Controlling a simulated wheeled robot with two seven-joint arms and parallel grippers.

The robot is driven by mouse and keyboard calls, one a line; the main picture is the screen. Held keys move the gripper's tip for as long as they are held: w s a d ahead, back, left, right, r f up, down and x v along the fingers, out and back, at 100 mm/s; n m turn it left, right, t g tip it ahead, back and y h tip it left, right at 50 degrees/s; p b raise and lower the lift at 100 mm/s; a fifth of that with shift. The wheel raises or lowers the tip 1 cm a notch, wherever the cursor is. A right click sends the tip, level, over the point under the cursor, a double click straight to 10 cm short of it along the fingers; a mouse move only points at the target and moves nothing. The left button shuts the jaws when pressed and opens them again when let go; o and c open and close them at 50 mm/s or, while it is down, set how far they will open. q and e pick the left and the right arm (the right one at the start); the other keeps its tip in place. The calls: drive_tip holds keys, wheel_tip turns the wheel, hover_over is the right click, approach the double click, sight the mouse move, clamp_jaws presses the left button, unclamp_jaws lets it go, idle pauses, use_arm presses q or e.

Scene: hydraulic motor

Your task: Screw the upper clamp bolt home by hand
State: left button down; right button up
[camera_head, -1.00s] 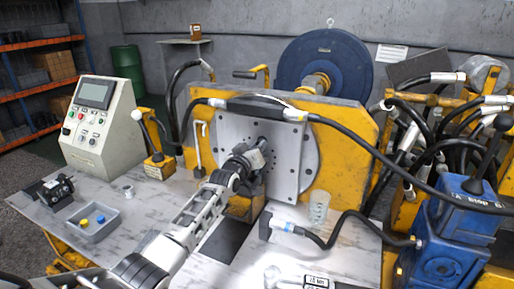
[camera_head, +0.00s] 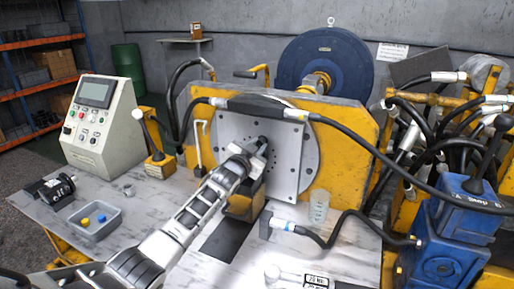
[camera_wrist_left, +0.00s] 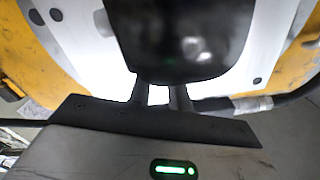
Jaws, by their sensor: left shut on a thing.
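My left gripper (camera_head: 258,147) reaches up from the lower left to the grey mounting plate (camera_head: 290,165), at the dark part (camera_head: 265,139) in its middle. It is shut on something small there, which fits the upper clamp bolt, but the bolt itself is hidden. In the left wrist view the two fingers (camera_wrist_left: 160,96) run up behind a large glossy black body (camera_wrist_left: 175,40) that hides their tips. The pale plate shows behind that body. My right gripper is not in view.
A black motor-like unit (camera_head: 50,190) and a grey tray (camera_head: 118,224) with blue and yellow caps are on the bench at left. A hose with a blue fitting (camera_head: 283,225) lies right of my arm. A black hose (camera_head: 370,148) crosses before the yellow frame (camera_head: 345,130).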

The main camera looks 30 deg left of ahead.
use_arm(q)
drive_tip(key=shift+m, duration=0.6)
drive_tip(key=c, duration=1.3)
unclamp_jaws()
drive_tip(key=shift+s, duration=0.1)
drive_tip(key=s, duration=1.5)
drive_tip(key=shift+s+d+p, duration=0.35)
drive_tip(key=shift+s+d, duration=0.05)
drive_tip(key=shift+d, duration=0.05)
